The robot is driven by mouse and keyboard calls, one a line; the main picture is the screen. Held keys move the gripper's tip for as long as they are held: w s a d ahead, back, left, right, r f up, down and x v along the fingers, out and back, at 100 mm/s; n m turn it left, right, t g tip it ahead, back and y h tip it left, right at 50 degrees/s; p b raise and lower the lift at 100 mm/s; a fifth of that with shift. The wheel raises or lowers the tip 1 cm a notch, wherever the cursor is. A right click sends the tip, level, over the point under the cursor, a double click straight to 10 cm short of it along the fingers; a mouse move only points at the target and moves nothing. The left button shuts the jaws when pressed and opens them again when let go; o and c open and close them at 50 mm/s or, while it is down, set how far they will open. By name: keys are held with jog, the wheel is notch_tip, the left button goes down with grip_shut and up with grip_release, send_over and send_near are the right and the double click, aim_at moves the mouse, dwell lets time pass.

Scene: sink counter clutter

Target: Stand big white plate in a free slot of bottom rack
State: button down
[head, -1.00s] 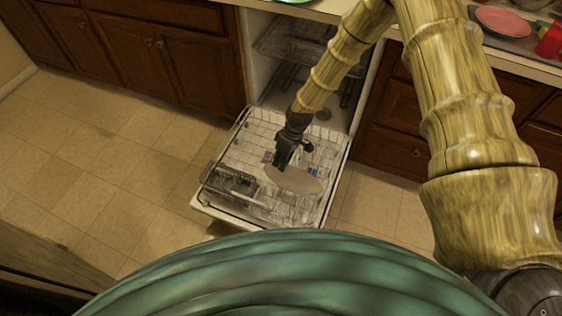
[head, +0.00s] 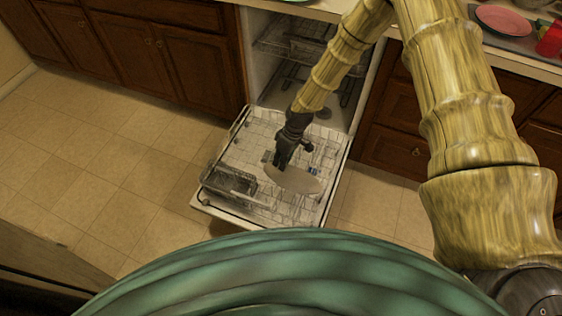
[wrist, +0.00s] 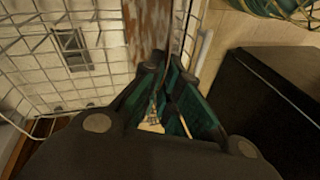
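The big white plate (head: 294,181) shows in the head view as a pale, flattened ellipse over the pulled-out dishwasher rack (head: 235,150). My gripper (head: 281,162) is at the plate's upper left edge and covers part of it. In the wrist view my gripper's fingers (wrist: 165,75) come close together at the tips. A brown and pale streaked strip (wrist: 147,28) runs up behind the fingertips; I cannot tell what it is. I cannot make out whether the fingers clamp the plate, nor whether it sits in a slot.
A dark cutlery basket (head: 230,182) stands at the rack's front left. The dishwasher door (head: 215,207) lies open beneath. Cabinets (head: 160,45) flank the opening. A pink plate (head: 503,19) and a red cup (head: 551,39) are on the counter. The floor at left is clear.

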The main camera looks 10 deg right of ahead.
jog(key=c, duration=1.6)
grip_release()
jog(key=shift+o, duration=0.2)
jog(key=v, duration=1.2)
jog(key=s+f+m+h+p, duration=0.1)
jog(key=s+f+m, duration=0.3)
jog(key=s, duration=0.6)
jog(key=s+f+m, duration=0.1)
jog(key=s+f, duration=0.5)
jog(key=s, duration=0.4)
jog(key=s+d+m+h, duration=0.1)
jog(key=s+d+m, duration=0.1)
jog(key=s, duration=0.6)
jog(key=s+d+m+t+h+p, duration=0.1)
jog(key=s+d, duration=0.3)
jog(key=s, duration=0.3)
jog(key=shift+s+d+r+m, duration=0.35)
jog(key=shift+s+r+m, duration=0.05)
jog(key=shift+r, duration=0.05)
